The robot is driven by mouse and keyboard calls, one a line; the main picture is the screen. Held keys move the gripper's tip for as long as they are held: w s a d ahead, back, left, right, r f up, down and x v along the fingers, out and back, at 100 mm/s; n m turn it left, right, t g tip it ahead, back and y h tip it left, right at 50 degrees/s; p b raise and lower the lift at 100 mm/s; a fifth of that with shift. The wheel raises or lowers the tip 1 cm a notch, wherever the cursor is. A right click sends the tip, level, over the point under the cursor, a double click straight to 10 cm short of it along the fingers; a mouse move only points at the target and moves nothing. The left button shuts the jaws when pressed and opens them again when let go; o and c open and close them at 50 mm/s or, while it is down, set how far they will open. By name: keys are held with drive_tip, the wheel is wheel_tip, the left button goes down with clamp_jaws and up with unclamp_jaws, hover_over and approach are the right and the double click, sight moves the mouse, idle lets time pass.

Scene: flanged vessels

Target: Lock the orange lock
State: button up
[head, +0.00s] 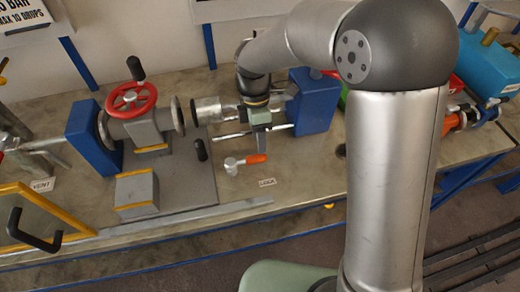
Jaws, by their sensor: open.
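A small metal lever with an orange handle (256,159), which looks like the orange lock, sits at the front of the bench in the head view. Its handle points right, and its round metal end is at the left. My gripper (261,127) hangs from the wrist just above and behind the orange handle in the picture, apart from it. It is open, and nothing shows between its jaws. The fingertips are small and their exact gap is hard to see.
A red handwheel valve (131,99) stands on a grey plate at left, with a black-knobbed lever (201,150) beside it. Blue blocks (313,101) hold the pipe behind my gripper. A label (267,183) lies in front of the orange handle.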

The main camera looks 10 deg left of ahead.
sight(249, 161)
drive_tip(key=shift+x, duration=2.6)
clamp_jaws()
